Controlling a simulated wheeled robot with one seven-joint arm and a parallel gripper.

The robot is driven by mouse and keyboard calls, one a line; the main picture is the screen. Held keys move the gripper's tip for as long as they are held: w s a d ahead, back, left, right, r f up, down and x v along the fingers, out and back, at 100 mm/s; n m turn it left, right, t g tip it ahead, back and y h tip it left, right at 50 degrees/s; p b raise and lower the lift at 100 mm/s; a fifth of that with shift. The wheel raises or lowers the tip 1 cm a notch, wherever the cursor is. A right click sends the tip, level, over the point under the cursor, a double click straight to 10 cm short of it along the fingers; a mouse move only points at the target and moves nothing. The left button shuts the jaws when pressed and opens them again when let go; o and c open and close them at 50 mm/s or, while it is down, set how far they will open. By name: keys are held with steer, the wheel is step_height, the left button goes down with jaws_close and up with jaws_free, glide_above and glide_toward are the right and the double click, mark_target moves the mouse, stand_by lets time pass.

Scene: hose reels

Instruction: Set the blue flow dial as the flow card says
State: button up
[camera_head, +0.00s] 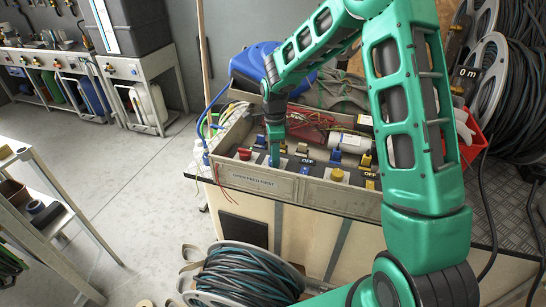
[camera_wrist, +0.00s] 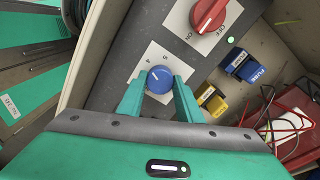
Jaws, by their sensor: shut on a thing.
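The blue flow dial (camera_wrist: 160,79) sits on a white plate (camera_wrist: 153,57) with printed numbers, of which a 5 and a 4 can be read. A pale pointer line shows on its top. My gripper (camera_wrist: 160,84) has one green finger on each side of the dial and is shut on it. In the head view my gripper (camera_head: 275,158) reaches down into the control box (camera_head: 318,190), and the dial is hidden there. I cannot make out a flow card in either view.
A red ON/OFF switch (camera_wrist: 208,14) sits beyond the dial, near a lit green lamp (camera_wrist: 231,40). A blue fuse (camera_wrist: 245,68) and a yellow fuse (camera_wrist: 211,99) are to the right. The box front carries an "OPEN FEED FIRST" label (camera_head: 253,181). Red wires (camera_wrist: 290,118) lie nearby.

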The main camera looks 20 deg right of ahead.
steer(key=shift+w+a+r, duration=0.15)
steer(key=shift+w+a, duration=0.1)
steer(key=shift+w, duration=0.1)
steer(key=o, duration=1)
steer(key=shift+s+d, duration=0.1)
step_height(320, 180, up, 10)
steer(key=shift+r, duration=0.25)
